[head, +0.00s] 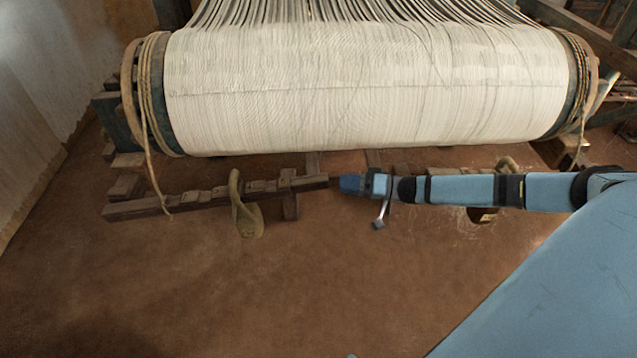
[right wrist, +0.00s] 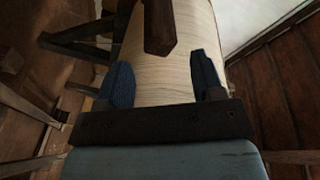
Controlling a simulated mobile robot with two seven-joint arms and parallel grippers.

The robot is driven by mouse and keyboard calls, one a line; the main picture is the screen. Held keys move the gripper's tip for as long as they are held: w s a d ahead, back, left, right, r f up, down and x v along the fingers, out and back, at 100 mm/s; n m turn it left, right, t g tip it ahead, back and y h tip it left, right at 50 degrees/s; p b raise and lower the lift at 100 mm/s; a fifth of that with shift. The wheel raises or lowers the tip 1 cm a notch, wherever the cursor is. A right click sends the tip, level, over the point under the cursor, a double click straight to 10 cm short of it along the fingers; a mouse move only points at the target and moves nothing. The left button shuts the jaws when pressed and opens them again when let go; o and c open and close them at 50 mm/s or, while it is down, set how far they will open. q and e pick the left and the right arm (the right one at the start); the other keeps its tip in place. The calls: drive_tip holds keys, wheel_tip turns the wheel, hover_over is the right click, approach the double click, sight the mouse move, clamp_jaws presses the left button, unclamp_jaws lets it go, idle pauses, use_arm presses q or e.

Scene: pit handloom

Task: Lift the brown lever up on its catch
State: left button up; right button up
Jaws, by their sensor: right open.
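A long brown wooden lever (head: 230,193) with several notches or blocks along its top lies below the cloth roll, near the floor, in the head view. A rope loop (head: 247,215) hangs around its middle. My right gripper (head: 343,184) reaches in from the right, its tip close to the lever's right end. In the right wrist view the two blue fingers of my right gripper (right wrist: 162,82) are apart, with nothing between their bases. A dark brown wooden end (right wrist: 159,28), apparently the lever's, stands just ahead between the fingertips. I cannot make out the catch for certain. My left gripper is out of view.
The wide white cloth roll (head: 365,90) spans just behind and above the lever, with ropes (head: 152,100) at its ends. A rope hangs onto the lever's left part. The earthen floor (head: 230,300) in front is clear.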

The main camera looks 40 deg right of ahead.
sight(319, 181)
drive_tip(key=b+x, duration=0.1)
drive_tip(key=x, duration=0.6)
drive_tip(key=shift+w+a+f, duration=0.1)
drive_tip(key=shift+w+a, duration=0.15)
drive_tip(key=shift+a, duration=0.05)
drive_tip(key=shift+c, duration=0.3)
